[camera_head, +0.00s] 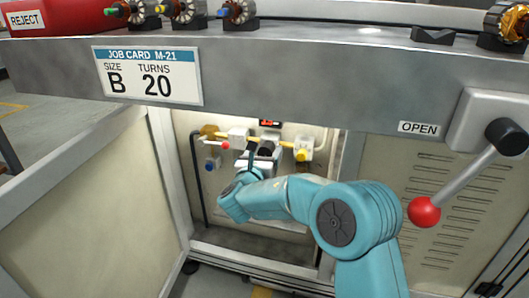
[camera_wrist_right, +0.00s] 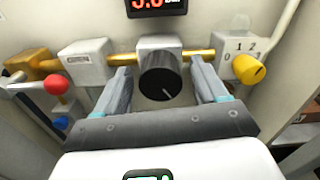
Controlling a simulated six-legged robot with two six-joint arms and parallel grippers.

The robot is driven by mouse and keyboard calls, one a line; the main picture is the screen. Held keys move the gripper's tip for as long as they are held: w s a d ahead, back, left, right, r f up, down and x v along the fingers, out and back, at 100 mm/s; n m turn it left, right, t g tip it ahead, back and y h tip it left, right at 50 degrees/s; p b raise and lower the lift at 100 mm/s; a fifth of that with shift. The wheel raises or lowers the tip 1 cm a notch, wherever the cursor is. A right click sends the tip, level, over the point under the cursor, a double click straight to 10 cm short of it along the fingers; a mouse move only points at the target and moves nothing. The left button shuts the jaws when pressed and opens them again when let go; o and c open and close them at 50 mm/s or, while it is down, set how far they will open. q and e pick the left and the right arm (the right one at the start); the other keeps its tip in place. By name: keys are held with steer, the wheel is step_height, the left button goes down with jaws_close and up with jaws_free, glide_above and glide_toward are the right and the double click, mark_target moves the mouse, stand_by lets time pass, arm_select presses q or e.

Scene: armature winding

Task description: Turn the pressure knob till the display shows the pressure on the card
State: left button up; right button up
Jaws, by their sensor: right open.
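The black pressure knob (camera_wrist_right: 160,75) sits on a grey block on a brass pipe in the right wrist view, its white mark pointing to the lower right. My right gripper (camera_wrist_right: 161,84) is open, with one finger on each side of the knob and gaps between. In the head view this gripper (camera_head: 260,158) is inside the open cabinet, small and partly hidden by my arm. The red-digit display (camera_wrist_right: 157,6) above the knob is cut off at the top; its digits cannot be read surely. The job card (camera_head: 148,75) reads size B, turns 20; no pressure shows on it.
A yellow knob (camera_wrist_right: 249,69) with a 0-1-2 scale is right of the black knob. A red knob (camera_wrist_right: 56,84) and a blue one (camera_wrist_right: 61,122) are to the left. A red-balled lever (camera_head: 424,211) stands right of the cabinet opening, beside an OPEN label (camera_head: 418,128).

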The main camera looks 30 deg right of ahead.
steer(key=c, duration=0.9)
steer(key=shift+w+d, duration=0.1)
steer(key=shift+c, duration=0.7)
steer(key=shift+m, duration=0.3)
